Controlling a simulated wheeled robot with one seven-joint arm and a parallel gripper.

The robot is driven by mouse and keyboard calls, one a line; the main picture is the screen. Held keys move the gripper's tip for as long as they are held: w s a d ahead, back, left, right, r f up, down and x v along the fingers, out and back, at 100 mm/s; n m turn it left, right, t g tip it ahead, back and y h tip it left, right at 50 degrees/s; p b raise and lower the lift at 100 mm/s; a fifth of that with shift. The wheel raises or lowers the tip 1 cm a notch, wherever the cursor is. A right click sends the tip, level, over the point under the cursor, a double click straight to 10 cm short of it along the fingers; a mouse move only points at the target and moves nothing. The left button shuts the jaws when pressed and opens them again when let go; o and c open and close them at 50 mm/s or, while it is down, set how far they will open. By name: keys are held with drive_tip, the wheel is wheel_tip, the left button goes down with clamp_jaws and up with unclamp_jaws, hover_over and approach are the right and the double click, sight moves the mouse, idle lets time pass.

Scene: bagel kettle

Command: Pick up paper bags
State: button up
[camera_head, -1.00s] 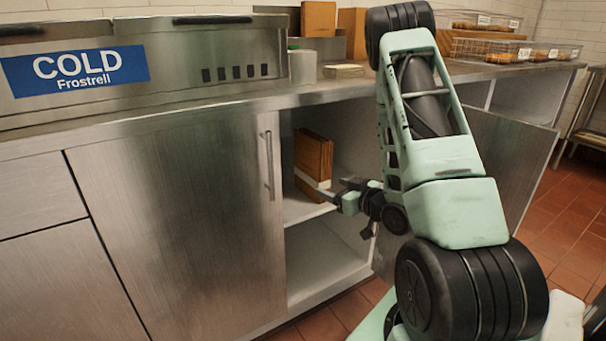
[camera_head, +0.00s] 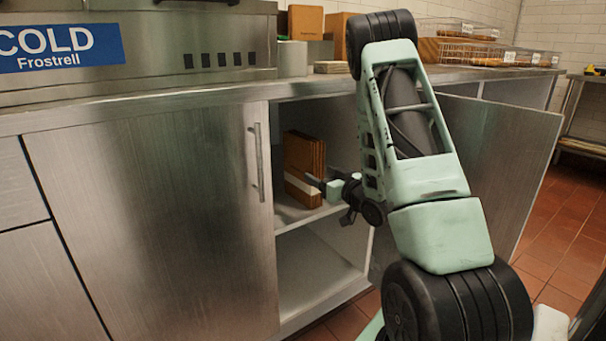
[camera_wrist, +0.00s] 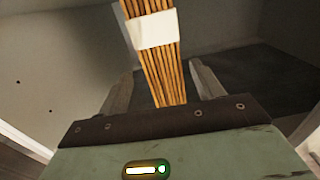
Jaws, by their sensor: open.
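The paper bags (camera_head: 304,165) are a brown upright stack with a white band, standing on the upper shelf inside the open cabinet. In the wrist view the stack (camera_wrist: 166,75) shows edge-on, with the white band (camera_wrist: 155,29) near the top of the picture. My gripper (camera_head: 322,184) reaches into the cabinet opening at the stack's right side. In the wrist view my gripper (camera_wrist: 162,85) is open, with one finger on each side of the stack's near end. I cannot tell whether either finger touches it.
The cabinet shelf (camera_head: 292,216) has bare room in front of the stack. A closed steel door (camera_head: 150,210) is at left, and an open door (camera_head: 500,165) is at right. The counter above carries boxes (camera_head: 305,22) and wire baskets (camera_head: 470,48).

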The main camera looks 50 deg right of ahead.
sight(306, 166)
drive_tip(key=x, duration=0.2)
drive_tip(key=b+x, duration=0.1)
drive_tip(key=x, duration=0.1)
drive_tip(key=b+x, duration=0.1)
drive_tip(key=x, duration=0.2)
drive_tip(key=shift+w+a+r, duration=0.2)
drive_tip(key=shift+a, duration=0.05)
drive_tip(key=c, duration=1.3)
